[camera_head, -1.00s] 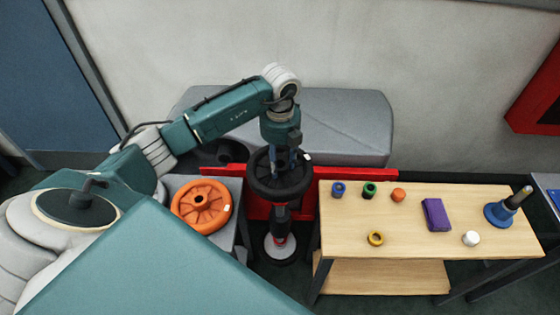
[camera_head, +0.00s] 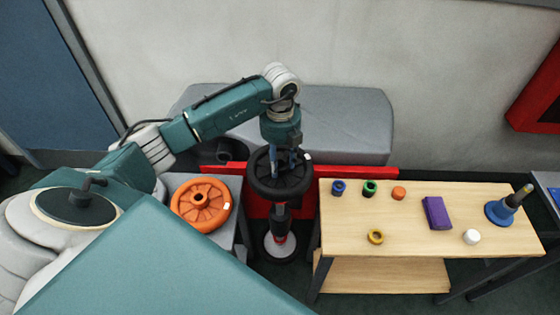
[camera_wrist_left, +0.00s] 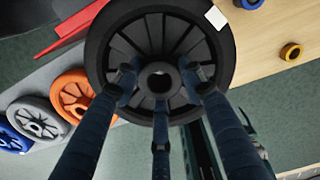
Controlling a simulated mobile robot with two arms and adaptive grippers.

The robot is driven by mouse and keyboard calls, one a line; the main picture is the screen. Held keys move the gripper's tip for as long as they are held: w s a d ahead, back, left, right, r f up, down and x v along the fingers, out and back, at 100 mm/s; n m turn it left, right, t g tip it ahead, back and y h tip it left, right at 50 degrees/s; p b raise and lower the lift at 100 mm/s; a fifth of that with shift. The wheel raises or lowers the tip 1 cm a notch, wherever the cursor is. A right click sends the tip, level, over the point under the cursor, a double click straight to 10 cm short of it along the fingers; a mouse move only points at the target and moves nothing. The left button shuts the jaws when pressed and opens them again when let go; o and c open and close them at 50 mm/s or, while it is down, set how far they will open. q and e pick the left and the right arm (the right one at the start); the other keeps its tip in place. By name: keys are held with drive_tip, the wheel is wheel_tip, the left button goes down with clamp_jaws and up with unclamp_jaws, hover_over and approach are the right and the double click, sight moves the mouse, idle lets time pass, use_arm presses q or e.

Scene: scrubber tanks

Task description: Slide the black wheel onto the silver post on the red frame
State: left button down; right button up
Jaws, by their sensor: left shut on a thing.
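A black spoked wheel (camera_head: 286,191) hangs level in the head view, and it fills the upper middle of the left wrist view (camera_wrist_left: 98,45). My left gripper (camera_head: 281,166) points down, shut on the wheel near its hub; its fingers also show around the hub in the left wrist view (camera_wrist_left: 160,88). The wheel is in front of and above the red frame (camera_head: 345,172), which also shows at upper left in the left wrist view (camera_wrist_left: 75,30). The silver post cannot be made out. My right gripper is not seen.
An orange wheel (camera_head: 188,211) lies on a grey stand at left. A grey box (camera_head: 345,130) stands behind the frame.

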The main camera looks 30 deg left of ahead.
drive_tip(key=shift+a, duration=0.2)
use_arm(q)
drive_tip(key=shift+f, duration=0.15)
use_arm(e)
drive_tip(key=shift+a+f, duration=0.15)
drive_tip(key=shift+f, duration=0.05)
use_arm(q)
drive_tip(key=shift+f+b, duration=0.4)
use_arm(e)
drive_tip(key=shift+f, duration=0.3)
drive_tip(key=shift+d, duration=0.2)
use_arm(q)
drive_tip(key=shift+f, duration=0.15)
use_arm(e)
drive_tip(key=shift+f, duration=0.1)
use_arm(q)
drive_tip(key=shift+f+b, duration=0.35)
drive_tip(key=shift+b, duration=0.05)
drive_tip(key=shift+f+b, duration=0.3)
drive_tip(key=shift+f, duration=0.1)
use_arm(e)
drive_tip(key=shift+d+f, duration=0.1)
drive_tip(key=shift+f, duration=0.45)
use_arm(q)
drive_tip(key=shift+f, duration=0.4)
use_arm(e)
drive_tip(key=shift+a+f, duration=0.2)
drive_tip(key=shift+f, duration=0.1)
